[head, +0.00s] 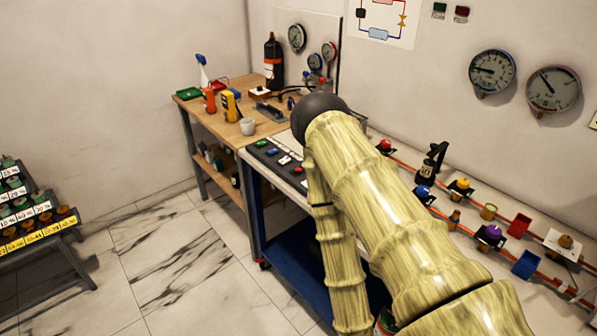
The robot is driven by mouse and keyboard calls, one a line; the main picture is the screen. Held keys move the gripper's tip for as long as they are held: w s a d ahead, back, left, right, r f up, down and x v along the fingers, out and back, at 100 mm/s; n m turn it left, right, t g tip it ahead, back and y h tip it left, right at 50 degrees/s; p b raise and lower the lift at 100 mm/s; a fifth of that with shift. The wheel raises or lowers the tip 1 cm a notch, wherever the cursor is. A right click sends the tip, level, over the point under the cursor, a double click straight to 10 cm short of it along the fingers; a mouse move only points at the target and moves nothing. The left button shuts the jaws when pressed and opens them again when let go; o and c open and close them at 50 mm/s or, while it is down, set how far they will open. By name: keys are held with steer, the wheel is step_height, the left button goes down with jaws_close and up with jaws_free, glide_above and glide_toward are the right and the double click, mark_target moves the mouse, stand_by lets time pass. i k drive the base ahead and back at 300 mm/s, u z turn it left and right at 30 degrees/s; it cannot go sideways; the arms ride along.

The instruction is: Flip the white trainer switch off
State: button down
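The trainer panel (262,158) lies on a blue-framed cart in the middle of the head view. A row of coloured switches runs along it: green (261,143), blue (272,152), white (285,160) and red (298,170). The white switch sits between the blue and the red one. It is too small to tell which way its lever is set. My arm, with a dark rounded joint, reaches over the right part of the panel and hides it. My gripper does not show.
A wooden workbench (222,122) behind the panel holds a white cup (247,126), a yellow meter (229,105) and a dark bottle (273,62). A bench with valves and red tubing (462,210) lies right of my arm.

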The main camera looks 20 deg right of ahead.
mark_target(286, 159)
steer(key=k, duration=0.65)
steer(key=z, duration=0.5)
steer(key=i, duration=1.35)
steer(key=u, duration=0.5)
